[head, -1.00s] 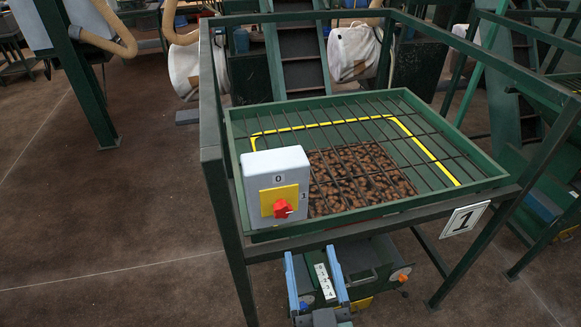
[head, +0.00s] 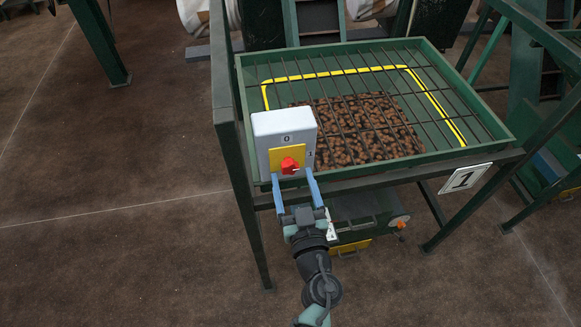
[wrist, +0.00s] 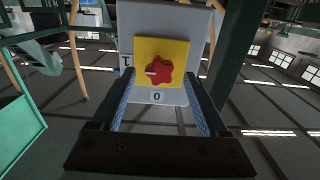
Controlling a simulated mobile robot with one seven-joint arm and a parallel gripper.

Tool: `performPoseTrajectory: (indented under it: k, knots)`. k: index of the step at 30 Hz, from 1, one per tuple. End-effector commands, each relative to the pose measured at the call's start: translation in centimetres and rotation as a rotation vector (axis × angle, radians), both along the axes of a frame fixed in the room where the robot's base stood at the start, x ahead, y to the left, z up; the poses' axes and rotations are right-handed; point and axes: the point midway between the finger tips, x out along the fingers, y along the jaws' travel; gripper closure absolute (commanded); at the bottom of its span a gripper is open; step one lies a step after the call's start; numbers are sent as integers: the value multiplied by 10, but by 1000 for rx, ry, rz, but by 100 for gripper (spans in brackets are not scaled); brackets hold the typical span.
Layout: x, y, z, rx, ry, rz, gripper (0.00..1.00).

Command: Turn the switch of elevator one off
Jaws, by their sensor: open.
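The switch box (head: 266,124) is a grey box on the front left corner of the green tray's frame. Its yellow plate (head: 276,160) carries a red star-shaped knob (head: 289,166), with "0" above it and "1" to its right. My gripper (head: 294,177) is open just below and in front of the knob, its two blue fingers pointing at the box. In the wrist view the box appears upside down. The red knob (wrist: 158,73) lies between the finger lines, and its white mark points towards the "1". I see no finger touching the knob.
The green tray (head: 470,107) holds brown lumps under a dark grid of bars. A "1" sign (head: 465,178) hangs on the frame's front right. Green posts stand around the tray. The floor (head: 120,240) to the left is clear.

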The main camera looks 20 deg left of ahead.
Motion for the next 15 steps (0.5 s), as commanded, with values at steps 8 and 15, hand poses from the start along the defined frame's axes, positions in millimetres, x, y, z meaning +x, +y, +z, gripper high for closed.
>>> performPoseTrajectory:
  k: [8, 15]
  knots:
    - [24, 17, 0, 0, -1, 0, 22]
    - [27, 18, 0, 0, 0, 0, 22]
